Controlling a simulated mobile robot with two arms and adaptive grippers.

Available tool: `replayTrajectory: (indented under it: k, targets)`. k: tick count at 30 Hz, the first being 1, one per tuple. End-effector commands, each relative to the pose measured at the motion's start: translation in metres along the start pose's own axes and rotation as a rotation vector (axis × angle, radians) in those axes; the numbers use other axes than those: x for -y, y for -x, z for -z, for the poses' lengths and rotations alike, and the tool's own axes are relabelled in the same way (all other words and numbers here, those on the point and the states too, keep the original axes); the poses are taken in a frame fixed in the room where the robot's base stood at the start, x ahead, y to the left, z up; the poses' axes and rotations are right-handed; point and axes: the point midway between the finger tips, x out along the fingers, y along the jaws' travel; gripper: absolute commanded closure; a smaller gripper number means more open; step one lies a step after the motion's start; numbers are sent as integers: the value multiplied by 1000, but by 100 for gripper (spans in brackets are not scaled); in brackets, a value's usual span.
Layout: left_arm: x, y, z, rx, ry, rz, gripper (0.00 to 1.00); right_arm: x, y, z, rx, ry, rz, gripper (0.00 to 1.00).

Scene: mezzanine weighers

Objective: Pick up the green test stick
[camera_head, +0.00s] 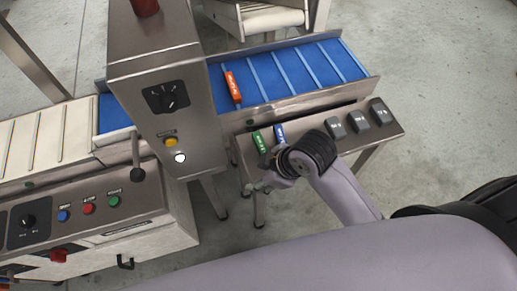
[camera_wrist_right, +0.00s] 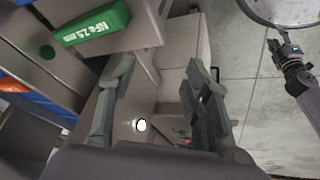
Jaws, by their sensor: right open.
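The green test stick (camera_head: 259,142) lies on the steel shelf in front of the conveyor, beside a blue stick (camera_head: 279,133). In the right wrist view the green stick (camera_wrist_right: 92,25) is large at the upper left, with white lettering on its side. My right gripper (camera_head: 262,186) is just in front of the shelf edge, near the green stick but apart from it. In the wrist view its fingers (camera_wrist_right: 158,92) are spread, with nothing between them. A dark gripper-like device (camera_wrist_right: 291,55) at the right of the wrist view may be my left one; its jaws are unclear.
An orange-red stick (camera_head: 233,87) lies on the blue conveyor belt (camera_head: 296,69). Several grey weights (camera_head: 357,121) stand on the shelf to the right. A steel cabinet (camera_head: 165,95) with a knob rises left of the shelf. The floor at the right is clear.

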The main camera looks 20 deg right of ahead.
Motion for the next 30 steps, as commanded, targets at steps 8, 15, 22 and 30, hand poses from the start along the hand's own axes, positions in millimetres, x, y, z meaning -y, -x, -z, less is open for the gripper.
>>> replayTrajectory:
  k: [8,15,22,30]
  targets:
    - [-1,0,0,1,3,-1,60,-15,8,65,-44,748,102,55]
    - [-1,-1,0,1,5,0,60,-48,31,79,28,1470,245,55]
    - [0,-1,0,1,5,0,60,-98,70,68,112,1937,436,55]
    - [0,-1,-1,1,5,0,60,-119,92,58,123,2113,551,55]
